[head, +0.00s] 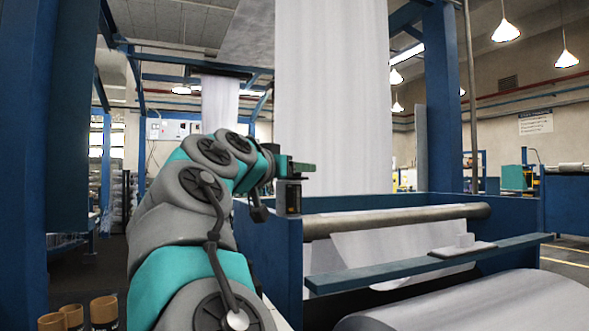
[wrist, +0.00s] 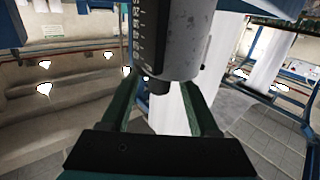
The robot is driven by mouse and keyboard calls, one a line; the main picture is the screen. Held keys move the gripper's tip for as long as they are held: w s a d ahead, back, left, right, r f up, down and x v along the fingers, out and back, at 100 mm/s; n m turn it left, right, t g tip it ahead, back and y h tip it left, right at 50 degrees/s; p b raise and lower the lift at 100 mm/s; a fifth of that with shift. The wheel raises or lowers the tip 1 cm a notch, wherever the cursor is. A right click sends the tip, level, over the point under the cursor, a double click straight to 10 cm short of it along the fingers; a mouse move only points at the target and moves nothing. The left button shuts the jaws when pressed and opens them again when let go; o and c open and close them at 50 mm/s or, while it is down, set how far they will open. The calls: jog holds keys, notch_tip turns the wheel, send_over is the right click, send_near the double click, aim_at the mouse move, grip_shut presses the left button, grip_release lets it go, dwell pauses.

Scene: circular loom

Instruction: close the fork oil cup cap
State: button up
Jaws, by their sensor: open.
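My gripper (head: 304,167) is at the blue frame in the head view, at the end of my raised arm. In the wrist view its two green fingers (wrist: 162,95) stand apart with nothing visibly clamped between them. A worn grey cylinder (wrist: 183,40) with a dark, marked scale strip fills the upper middle of the wrist view, just beyond the fingers. A short black stub (wrist: 158,88) at its lower end lies between the fingertips; contact cannot be told. A small dark block (head: 288,197) shows just below my gripper in the head view. I cannot make out the fork oil cup cap for certain.
White fabric (head: 335,90) hangs behind my gripper. A grey roller (head: 400,219) and a blue rail (head: 400,272) lie to its right, with a large fabric roll (head: 480,305) in front. A blue post (head: 445,100) stands farther right.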

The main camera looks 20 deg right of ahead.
jog(key=b+v, duration=0.1)
jog(key=v, duration=0.6)
jog(key=shift+s+a, duration=0.3)
